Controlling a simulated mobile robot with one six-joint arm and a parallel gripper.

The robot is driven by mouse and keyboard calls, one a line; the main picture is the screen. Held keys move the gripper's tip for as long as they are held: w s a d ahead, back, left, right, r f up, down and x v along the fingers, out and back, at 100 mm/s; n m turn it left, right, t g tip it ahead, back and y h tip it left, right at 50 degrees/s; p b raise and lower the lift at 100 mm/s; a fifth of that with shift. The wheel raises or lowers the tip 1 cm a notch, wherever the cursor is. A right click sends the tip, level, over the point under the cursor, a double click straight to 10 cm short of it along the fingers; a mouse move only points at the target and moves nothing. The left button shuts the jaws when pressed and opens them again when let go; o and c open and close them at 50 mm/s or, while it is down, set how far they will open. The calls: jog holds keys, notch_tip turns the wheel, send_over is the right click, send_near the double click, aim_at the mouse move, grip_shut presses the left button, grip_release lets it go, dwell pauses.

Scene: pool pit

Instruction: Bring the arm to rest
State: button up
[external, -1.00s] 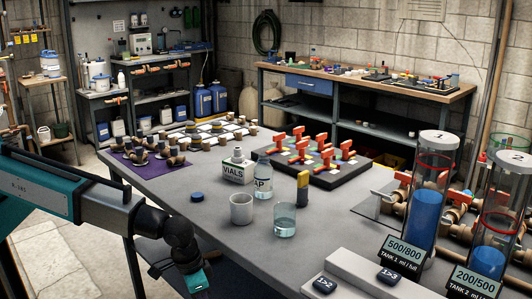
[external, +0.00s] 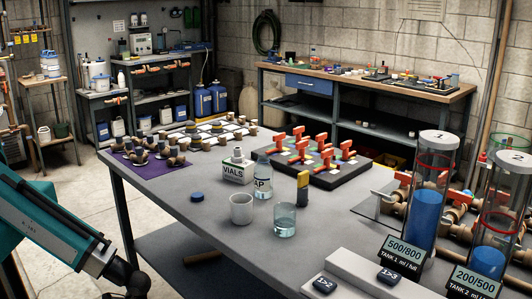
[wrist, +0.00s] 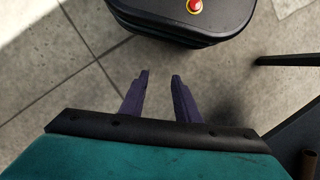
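My arm (external: 52,232) reaches in from the left edge of the external view, left of the grey table (external: 168,205), and slopes down to the bottom of the picture. Its gripper end is cut off there. In the wrist view my gripper (wrist: 160,76) has two dark purple fingers with a clear gap between them, open and empty. It is above the pale tiled floor (wrist: 55,70), apart from everything. A dark rounded body with a red button (wrist: 194,6) shows at the top of the wrist view.
The table holds a white cup (external: 241,209), a glass beaker (external: 284,220), a bottle (external: 263,178), a vials box (external: 237,172) and a board with orange valves (external: 315,160). Two tanks (external: 425,215) stand at the right. Floor left of the table is open.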

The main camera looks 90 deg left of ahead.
jog(key=s+a+f+m+g+b, duration=0.1)
jog(key=s+f, duration=0.3)
jog(key=s, duration=0.7)
jog(key=shift+s+a+f+g, duration=0.2)
jog(key=shift+s+f+g, duration=0.2)
jog(key=shift+g, duration=0.1)
